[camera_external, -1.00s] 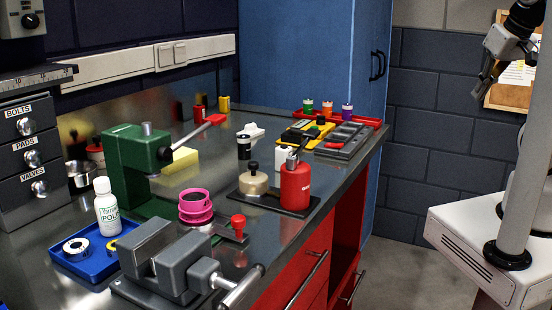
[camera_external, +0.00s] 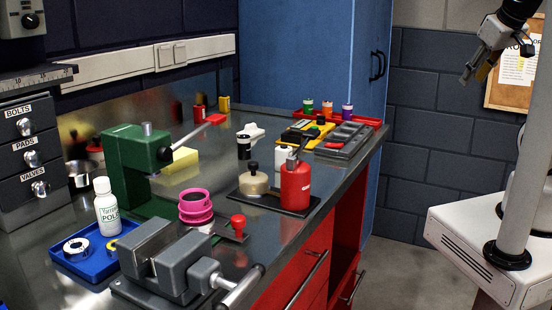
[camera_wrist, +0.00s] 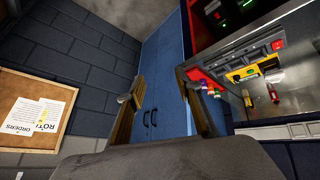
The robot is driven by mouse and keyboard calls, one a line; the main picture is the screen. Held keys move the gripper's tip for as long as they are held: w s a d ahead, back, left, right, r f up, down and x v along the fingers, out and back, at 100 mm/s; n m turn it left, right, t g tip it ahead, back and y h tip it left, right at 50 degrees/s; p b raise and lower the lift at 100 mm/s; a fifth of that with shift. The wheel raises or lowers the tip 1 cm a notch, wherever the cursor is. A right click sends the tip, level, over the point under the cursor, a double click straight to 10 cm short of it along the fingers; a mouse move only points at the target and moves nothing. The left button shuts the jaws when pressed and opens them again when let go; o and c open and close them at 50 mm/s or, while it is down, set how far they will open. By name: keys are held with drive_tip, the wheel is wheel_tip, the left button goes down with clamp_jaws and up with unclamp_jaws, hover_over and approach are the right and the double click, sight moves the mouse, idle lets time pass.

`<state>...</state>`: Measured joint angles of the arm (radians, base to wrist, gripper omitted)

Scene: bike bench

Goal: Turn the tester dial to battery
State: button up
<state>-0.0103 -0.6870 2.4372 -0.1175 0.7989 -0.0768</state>
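A yellow device with dark parts, which looks like the tester (camera_external: 292,135), lies toward the far end of the metal bench in the external view. It also shows in the wrist view (camera_wrist: 243,74). Its dial and any setting marks are too small to read. My gripper (camera_external: 474,77) hangs in the air at the upper right, well away from the bench. In the wrist view my gripper (camera_wrist: 160,82) has its two fingers spread apart with nothing between them.
A grey tray (camera_external: 352,139) and a red tray (camera_external: 373,122) with coloured-top bottles are by the yellow device. A red canister (camera_external: 295,187) and green press (camera_external: 133,160) stand nearer. A blue cabinet (camera_external: 295,55) is behind. A grey wall box with a knob (camera_external: 30,20) is upper left.

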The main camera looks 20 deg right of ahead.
drive_tip(key=w+r+n+t, duration=0.3)
drive_tip(key=w+r+n, duration=0.3)
drive_tip(key=w+r, duration=0.4)
drive_tip(key=w+r+n+t, duration=0.4)
drive_tip(key=w+r+n, duration=0.3)
drive_tip(key=w, duration=0.6)
drive_tip(key=w+a+r+n+t+y, duration=0.1)
drive_tip(key=w+a+r+n+y, duration=0.3)
drive_tip(key=w+a+n, duration=0.35)
drive_tip(key=w+a+r+n+y, duration=0.4)
drive_tip(key=w+a+n, duration=0.1)
drive_tip(key=a+n, duration=0.45)
drive_tip(key=a+f+n+g+y, duration=0.4)
drive_tip(key=a+f+n+g, duration=0.5)
drive_tip(key=a+f+n, duration=0.6)
drive_tip(key=s+d+f+n+g+h, duration=0.1)
drive_tip(key=d+f+n+g+h, duration=0.1)
drive_tip(key=f+n, duration=0.2)
drive_tip(key=s+d+f+n+g+h, duration=0.2)
drive_tip(key=f+n+g, duration=0.1)
drive_tip(key=f, duration=0.5)
drive_tip(key=s+d+f+n+g+h, duration=0.2)
drive_tip(key=f+n+h, duration=0.1)
drive_tip(key=f+n, duration=0.2)
wheel_tip(320, 180, down, 2)
drive_tip(key=shift+g, duration=0.3)
